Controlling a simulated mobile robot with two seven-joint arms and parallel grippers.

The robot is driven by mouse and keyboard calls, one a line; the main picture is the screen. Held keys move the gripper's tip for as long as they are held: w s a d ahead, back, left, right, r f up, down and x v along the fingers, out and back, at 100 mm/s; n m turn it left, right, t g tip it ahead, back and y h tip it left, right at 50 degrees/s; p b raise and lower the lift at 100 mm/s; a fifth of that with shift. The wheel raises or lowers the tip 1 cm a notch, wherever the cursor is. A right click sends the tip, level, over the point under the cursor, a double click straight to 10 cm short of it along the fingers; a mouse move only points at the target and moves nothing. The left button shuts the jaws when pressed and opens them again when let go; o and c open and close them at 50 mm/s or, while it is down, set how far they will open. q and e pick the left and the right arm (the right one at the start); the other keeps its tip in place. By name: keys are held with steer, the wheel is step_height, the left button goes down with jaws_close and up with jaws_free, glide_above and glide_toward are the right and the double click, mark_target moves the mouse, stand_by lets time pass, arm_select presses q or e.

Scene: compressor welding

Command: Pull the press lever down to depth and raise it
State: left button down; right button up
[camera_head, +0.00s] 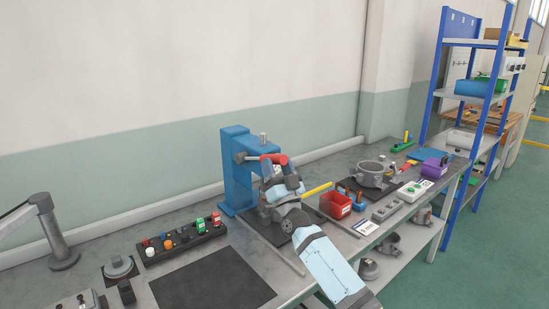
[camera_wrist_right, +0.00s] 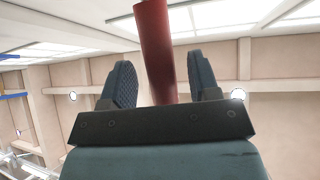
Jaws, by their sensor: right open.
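The blue press (camera_head: 237,170) stands on the bench near the wall, with a metal ram top above its head. Its lever has a red handle (camera_head: 274,159), which points to the right at the press head's front. My right gripper (camera_head: 276,170) is at the handle, with my arm reaching in from the lower right. In the right wrist view the red handle (camera_wrist_right: 156,50) runs between the two open fingers (camera_wrist_right: 165,85), with gaps on both sides. The lower press is partly hidden by my right arm. My left gripper is in neither view.
A red bin (camera_head: 336,206) and a yellow bar (camera_head: 317,189) lie right of the press. A rack of coloured parts (camera_head: 181,242) and a black mat (camera_head: 212,285) are at left front. A grey housing (camera_head: 370,173) stands further right. Blue shelving (camera_head: 437,75) rises beyond.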

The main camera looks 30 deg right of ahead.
steer(key=shift+x, duration=1)
